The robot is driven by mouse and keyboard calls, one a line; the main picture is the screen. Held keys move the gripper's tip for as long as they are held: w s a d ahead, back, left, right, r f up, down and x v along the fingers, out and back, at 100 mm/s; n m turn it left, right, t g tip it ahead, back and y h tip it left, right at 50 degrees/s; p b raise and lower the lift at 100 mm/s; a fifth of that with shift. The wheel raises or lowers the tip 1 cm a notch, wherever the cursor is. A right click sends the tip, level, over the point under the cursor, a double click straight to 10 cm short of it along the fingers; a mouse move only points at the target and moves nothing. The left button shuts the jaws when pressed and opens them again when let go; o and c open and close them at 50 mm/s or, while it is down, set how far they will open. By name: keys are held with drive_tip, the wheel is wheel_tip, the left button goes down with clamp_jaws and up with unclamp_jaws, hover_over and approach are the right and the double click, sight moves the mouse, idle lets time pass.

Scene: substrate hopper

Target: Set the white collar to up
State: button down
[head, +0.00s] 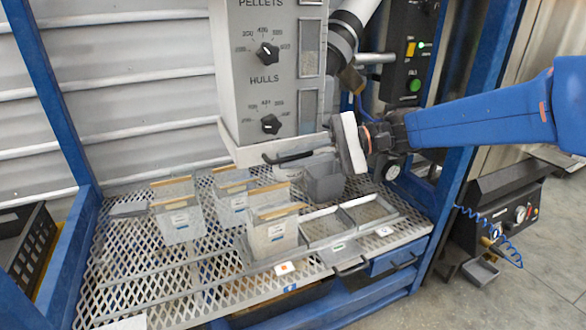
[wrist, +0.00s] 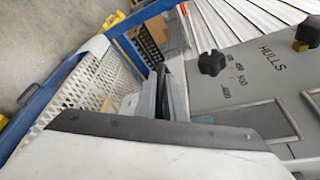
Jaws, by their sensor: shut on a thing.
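The white collar (head: 270,149) is the pale band around the bottom of the grey hopper housing. A dark bar (head: 290,158) runs along its lower front edge, just above the bins. My gripper (head: 324,149) is at the collar's right side, coming in from the right with its pale flat body against that end. It is shut at the collar, but the exact contact is hidden. In the wrist view, the pale gripper body fills the bottom and narrow dark and grey parts (wrist: 168,92) stand close together beside the housing. I cannot tell the collar's height setting.
The housing carries a PELLETS knob (head: 267,53) and a HULLS knob (head: 271,124). Several clear bins (head: 178,222) stand on the mesh shelf (head: 130,270) below. Blue frame posts (head: 52,95) bound the station. A black control box (head: 409,65) hangs at the right.

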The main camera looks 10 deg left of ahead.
drive_tip(key=shift+r, duration=0.6)
drive_tip(key=c, duration=2.1)
unclamp_jaws()
drive_tip(key=shift+w+d, duration=0.2)
drive_tip(key=shift+d, duration=0.25)
drive_tip(key=v, duration=1.6)
drive_tip(key=shift+d, duration=0.25)
